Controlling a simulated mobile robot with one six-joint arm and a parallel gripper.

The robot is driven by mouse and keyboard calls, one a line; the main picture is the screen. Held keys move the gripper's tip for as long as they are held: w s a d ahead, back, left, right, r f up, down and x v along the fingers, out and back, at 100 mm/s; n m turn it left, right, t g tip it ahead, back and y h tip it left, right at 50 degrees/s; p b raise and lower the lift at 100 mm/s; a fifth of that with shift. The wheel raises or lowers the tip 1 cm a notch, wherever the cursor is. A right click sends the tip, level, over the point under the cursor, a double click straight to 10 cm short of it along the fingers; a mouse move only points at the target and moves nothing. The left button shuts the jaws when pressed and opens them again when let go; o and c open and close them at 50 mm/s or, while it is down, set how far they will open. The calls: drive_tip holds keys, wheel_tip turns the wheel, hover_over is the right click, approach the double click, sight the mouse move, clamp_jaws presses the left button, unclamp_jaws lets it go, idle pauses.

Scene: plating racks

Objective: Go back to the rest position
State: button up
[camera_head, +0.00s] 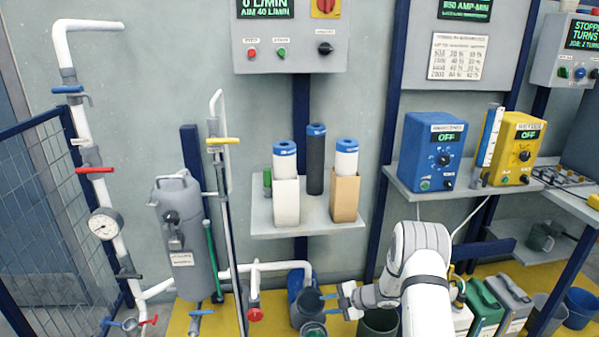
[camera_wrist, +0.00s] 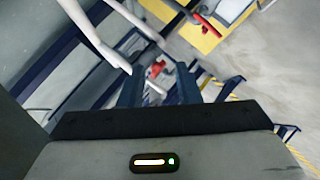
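My gripper (camera_head: 329,304) is low in the middle of the camera_head view, at the end of my white arm, pointing left. Its two fingers stand apart with nothing visible between them, just right of a dark grey cylindrical vessel (camera_head: 304,309) near the floor. I cannot tell whether it touches the vessel. In the camera_wrist view my gripper (camera_wrist: 160,86) also shows two separated dark blue fingers. A red valve handle (camera_wrist: 156,69) shows beyond the gap.
A shelf (camera_head: 262,223) with filter cartridges is above my gripper. A grey tank (camera_head: 181,235) and pipes stand left. Blue (camera_head: 431,152) and yellow (camera_head: 513,150) power units sit on a right shelf. Jugs (camera_head: 486,308) and a dark bucket (camera_head: 378,323) stand low near my arm.

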drive_tip(key=s+a+r+n+g+h+p, duration=0.1)
drive_tip(key=s+r+n+p, duration=0.3)
drive_tip(key=r+n, duration=0.55)
drive_tip(key=s+r+n+g+h+p, duration=0.1)
drive_tip(key=s+r+n, duration=0.5)
drive_tip(key=r, duration=0.7)
drive_tip(key=s+a+r+n+g+h+p, duration=0.1)
drive_tip(key=s+r+n+p, duration=0.2)
drive_tip(key=s+r+n, duration=0.6)
drive_tip(key=s+d+r+n+h+p, duration=0.3)
drive_tip(key=s+r+n, duration=0.6)
drive_tip(key=n, duration=0.2)
drive_tip(key=s+d+r+n+t+h+p, duration=0.1)
drive_tip(key=s+d+r+n+h+p, duration=0.3)
drive_tip(key=s+r+n, duration=0.5)
drive_tip(key=n, duration=0.3)
drive_tip(key=shift+s+d+r, duration=0.15)
drive_tip(key=shift+s+r, duration=0.15)
drive_tip(key=shift+s, duration=0.05)
